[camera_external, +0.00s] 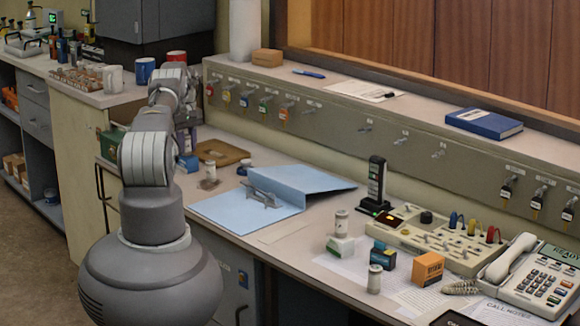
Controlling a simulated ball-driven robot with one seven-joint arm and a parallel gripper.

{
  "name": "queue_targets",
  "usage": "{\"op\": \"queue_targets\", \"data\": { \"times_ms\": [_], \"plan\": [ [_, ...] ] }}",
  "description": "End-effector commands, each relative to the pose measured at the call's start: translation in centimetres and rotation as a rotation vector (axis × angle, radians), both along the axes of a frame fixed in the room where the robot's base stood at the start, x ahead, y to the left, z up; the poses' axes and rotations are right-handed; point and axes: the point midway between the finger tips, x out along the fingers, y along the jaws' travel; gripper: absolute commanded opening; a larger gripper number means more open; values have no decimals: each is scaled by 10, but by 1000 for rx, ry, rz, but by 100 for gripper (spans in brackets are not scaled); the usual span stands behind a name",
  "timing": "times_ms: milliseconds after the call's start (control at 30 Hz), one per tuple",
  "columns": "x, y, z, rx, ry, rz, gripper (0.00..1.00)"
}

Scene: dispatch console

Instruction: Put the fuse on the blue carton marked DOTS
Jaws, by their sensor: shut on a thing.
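My arm reaches up and away from the camera at the left, over the far left end of the desk. My gripper is hidden behind my own arm links, so its fingers and anything between them cannot be seen. White capped cylinders that look like fuses show: one (341,223) upright on a green-and-white carton (340,245), another (375,280) upright on the desk front, a third (211,170) at the far left. A small blue carton (381,256) stands right of the green-and-white one. Another blue carton (188,165) is beside my arm. Their markings are too small to read.
An open light-blue binder (285,182) lies mid-desk. An orange carton (428,268), switch panel (440,238), black upright device (377,185) and telephone (530,275) crowd the right. A raised ledge (400,108) with hanging keys runs behind. Mugs (145,70) stand far left.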

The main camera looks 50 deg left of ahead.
Motion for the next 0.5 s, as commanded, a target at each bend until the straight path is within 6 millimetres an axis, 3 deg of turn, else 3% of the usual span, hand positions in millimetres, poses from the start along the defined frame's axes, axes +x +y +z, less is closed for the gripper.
{"op": "queue_targets", "data": {
  "times_ms": [100, 133, 233, 500],
  "plan": [
    [0, 0, -3, 0, 0, 0, 0],
    [0, 0, -3, 0, 0, 0, 33],
    [0, 0, -3, 0, 0, 0, 56],
    [0, 0, -2, 0, 0, 0, 57]
  ]
}}
